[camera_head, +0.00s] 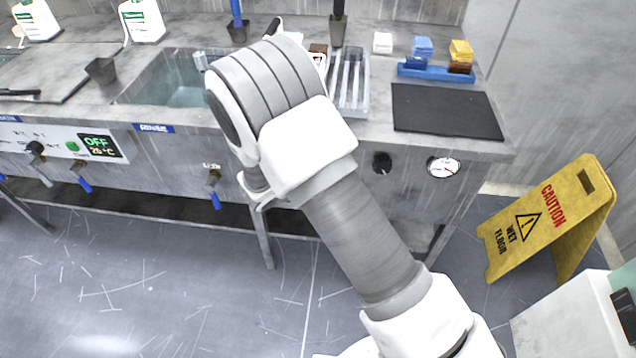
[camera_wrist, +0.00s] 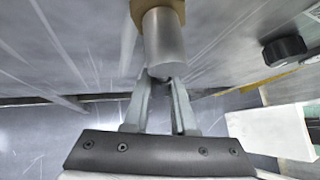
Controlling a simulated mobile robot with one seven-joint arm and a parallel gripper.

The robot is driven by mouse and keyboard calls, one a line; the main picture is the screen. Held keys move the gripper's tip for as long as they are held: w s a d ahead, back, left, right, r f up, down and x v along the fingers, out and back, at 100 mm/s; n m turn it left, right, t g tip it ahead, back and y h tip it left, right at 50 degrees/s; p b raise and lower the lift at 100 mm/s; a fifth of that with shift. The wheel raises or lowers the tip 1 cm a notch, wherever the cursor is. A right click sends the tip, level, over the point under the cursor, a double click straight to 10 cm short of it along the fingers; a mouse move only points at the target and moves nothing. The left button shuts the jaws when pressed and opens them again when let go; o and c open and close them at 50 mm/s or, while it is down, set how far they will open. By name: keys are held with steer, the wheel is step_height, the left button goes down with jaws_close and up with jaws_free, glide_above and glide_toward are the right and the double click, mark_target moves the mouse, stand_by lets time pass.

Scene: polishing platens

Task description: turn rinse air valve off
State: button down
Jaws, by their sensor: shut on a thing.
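In the wrist view a valve with a brass fitting (camera_wrist: 160,10) and a grey cylindrical body (camera_wrist: 166,42) comes out of the grey panel. My gripper (camera_wrist: 165,80) is at the free end of this body, its two fingers close together and shut on a part of the valve. The gripped part, likely its handle, is mostly hidden between the fingertips. In the head view my arm covers this valve and my gripper, so I cannot read a label for it or tell how its handle is turned.
A black knob (camera_head: 382,162) and a round gauge (camera_head: 443,167) sit on the bench front, right of my arm. A blue-handled tap (camera_head: 215,185) is to its left. A yellow wet-floor sign (camera_head: 548,222) stands at the right. The floor at the left front is clear.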

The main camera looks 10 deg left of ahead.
steer(key=a+y+b, duration=0.1)
steer(key=b, duration=0.1)
steer(key=m+y+b, duration=0.1)
steer(key=b, duration=0.1)
steer(key=shift+s+a+f+y+b, duration=0.1)
steer(key=shift+a+f+y+b, duration=0.15)
steer(key=shift+a+y+b, duration=0.1)
steer(key=shift+a+m, duration=0.1)
steer(key=shift+m, duration=0.2)
steer(key=c, duration=0.7)
jaws_free()
steer(key=shift+r, duration=0.1)
steer(key=shift+c, duration=0.2)
steer(key=shift+r, duration=0.1)
steer(key=p+v, duration=0.5)
steer(key=v, duration=1.2)
steer(key=shift+r, duration=0.15)
